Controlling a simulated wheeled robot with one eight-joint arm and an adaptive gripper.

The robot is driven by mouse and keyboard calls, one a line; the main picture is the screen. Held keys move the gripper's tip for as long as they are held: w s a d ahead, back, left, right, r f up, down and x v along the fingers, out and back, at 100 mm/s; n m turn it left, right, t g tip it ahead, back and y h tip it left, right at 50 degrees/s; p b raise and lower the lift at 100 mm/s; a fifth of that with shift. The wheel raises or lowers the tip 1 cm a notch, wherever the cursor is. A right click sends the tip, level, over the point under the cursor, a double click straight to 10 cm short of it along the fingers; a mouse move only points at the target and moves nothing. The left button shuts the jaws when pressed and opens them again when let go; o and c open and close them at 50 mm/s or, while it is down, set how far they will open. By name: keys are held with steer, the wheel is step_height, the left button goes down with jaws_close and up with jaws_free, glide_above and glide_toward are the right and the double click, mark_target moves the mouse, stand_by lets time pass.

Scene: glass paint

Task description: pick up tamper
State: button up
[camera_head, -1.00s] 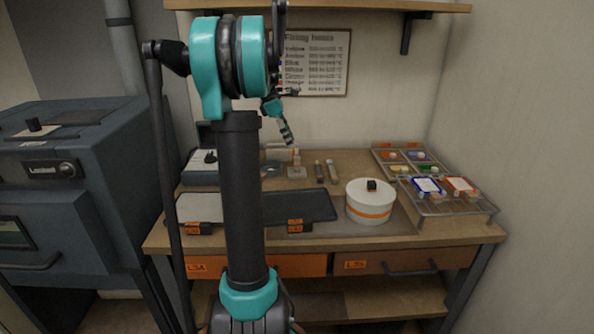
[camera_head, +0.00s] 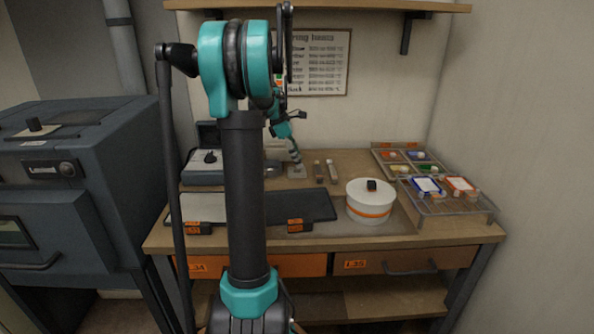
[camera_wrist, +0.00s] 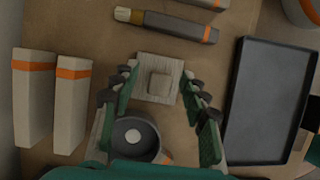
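The tamper, as I take it, is a pale square block with a smaller square knob or post on top (camera_wrist: 158,84). It stands on the bench in the wrist view, and its base shows in the head view (camera_head: 296,171), partly covered by my gripper. My gripper (camera_wrist: 161,77) is open, with one teal finger on either side of the tamper in the wrist view. Nothing is held. In the head view my gripper (camera_head: 295,155) hangs at the tamper's top; the exact height gap cannot be told.
A dark round dish with a white centre (camera_wrist: 135,148) lies close to the left finger. Two pale orange-banded blocks (camera_wrist: 34,100) stand at left, brush-like tools (camera_wrist: 180,28) at top. A dark tray (camera_wrist: 270,100) lies right. A white lidded pot (camera_head: 370,205) stands on the bench.

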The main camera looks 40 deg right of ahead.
jaws_close()
steer(key=shift+r, duration=0.15)
stand_by(0.4)
step_height(320, 180, up, 20)
stand_by(0.6)
steer(key=c, duration=0.6)
jaws_free()
jaws_close()
